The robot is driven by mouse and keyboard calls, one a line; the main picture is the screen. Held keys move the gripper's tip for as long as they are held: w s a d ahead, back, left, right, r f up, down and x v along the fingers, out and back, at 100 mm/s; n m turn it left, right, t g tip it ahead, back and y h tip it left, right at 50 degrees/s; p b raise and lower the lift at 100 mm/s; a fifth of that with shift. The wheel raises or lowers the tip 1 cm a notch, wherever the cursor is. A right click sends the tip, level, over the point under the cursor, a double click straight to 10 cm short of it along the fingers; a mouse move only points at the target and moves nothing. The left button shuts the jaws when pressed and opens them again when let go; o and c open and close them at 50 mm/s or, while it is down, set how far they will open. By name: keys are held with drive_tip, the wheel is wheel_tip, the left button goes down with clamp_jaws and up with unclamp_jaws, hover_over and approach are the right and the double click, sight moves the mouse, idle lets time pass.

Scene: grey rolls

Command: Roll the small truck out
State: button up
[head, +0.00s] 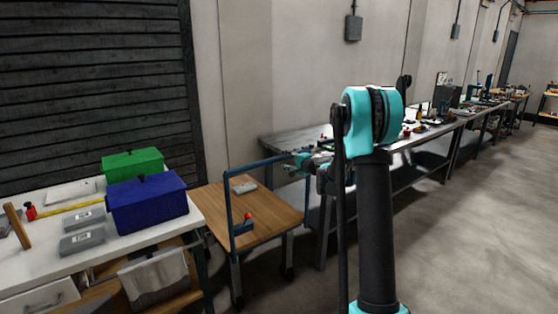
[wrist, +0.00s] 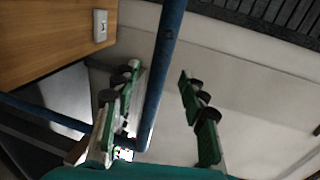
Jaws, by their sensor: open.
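The small truck has a wooden top (head: 262,218) and a blue tube handle (head: 229,203). It stands between the white workbench and the long grey table in the head view. My gripper (head: 299,165) is at the right end of the handle's top bar. In the wrist view my gripper (wrist: 163,112) is open, with one green-padded finger on each side of the blue handle (wrist: 164,75). The tube runs closer to the left finger; I cannot tell whether it touches. The wooden top (wrist: 45,40) fills the upper left there.
A white workbench (head: 150,243) at left holds a blue box (head: 148,206) and a green box (head: 128,161). A grey block (head: 244,187) and a red-topped item (head: 247,219) are on the truck. A long table (head: 285,145) stands behind it. Open floor lies at right.

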sight(281, 159)
drive_tip(key=shift+x, duration=2.65)
drive_tip(key=shift+c, duration=0.5)
clamp_jaws()
